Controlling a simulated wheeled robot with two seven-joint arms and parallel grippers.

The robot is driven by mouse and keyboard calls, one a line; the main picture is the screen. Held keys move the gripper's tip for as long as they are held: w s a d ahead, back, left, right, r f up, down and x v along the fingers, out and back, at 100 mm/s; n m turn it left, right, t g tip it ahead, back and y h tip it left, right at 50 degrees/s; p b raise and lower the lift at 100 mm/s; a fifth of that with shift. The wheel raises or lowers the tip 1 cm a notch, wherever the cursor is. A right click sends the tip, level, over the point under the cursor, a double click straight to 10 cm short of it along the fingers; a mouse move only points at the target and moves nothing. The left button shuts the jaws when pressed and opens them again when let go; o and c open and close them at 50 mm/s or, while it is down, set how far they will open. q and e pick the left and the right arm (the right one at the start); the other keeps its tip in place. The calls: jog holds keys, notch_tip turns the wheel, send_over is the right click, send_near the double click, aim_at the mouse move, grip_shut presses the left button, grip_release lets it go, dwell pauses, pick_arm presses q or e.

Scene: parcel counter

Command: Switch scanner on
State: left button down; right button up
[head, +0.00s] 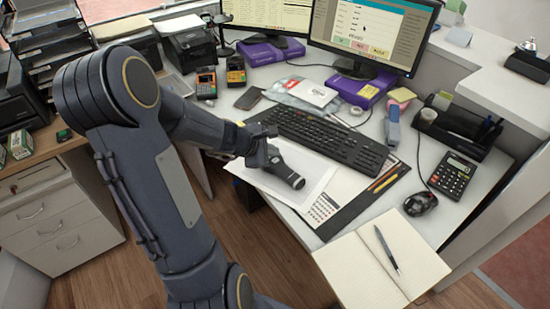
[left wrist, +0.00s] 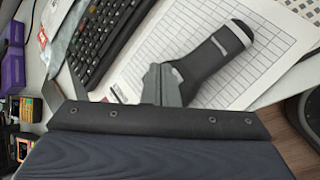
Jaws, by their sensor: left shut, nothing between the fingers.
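A dark grey handheld scanner (head: 284,168) lies on white printed sheets at the front edge of the desk, in front of the keyboard. In the left wrist view the scanner (left wrist: 205,65) lies on a sheet with a printed grid and has a pale patch near its far end. My left gripper (head: 264,146) is shut and empty at the scanner's left end, and its fingers (left wrist: 162,88) cover part of that end. I cannot tell whether they touch it. No switch can be made out on the scanner. My right gripper is not in view.
A black keyboard (head: 318,140) lies just behind the scanner. An open notebook (head: 365,275) with a pen, a mouse (head: 420,203) and a calculator (head: 452,175) are to the right. Two monitors (head: 371,36) stand at the back. Part of the printed sheets (head: 310,168) is bare.

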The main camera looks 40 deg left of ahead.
aim_at(272, 163)
pick_arm(q)
notch_tip(272, 163, up, 6)
jog(key=p, duration=0.5)
dwell(0.5)
jog(key=s+d+r+m+g+h+p, duration=0.1)
jog(key=s+d+r+m+h, duration=0.1)
jog(key=s+d+r+m, duration=0.35)
jog(key=s+d+r+m+h+p, duration=0.1)
jog(key=s+d+r+m+h, duration=0.1)
jog(key=d+r+m, duration=0.6)
jog(key=s+d+f+m+g+y, duration=0.1)
jog(key=s+d+m, duration=0.1)
jog(key=s+m, duration=0.3)
jog(key=s+d+f+m+g, duration=0.1)
jog(key=s+d+m, duration=0.2)
jog(key=s, duration=0.6)
jog(key=shift+m+y, duration=0.4)
jog(key=shift+m, duration=0.55)
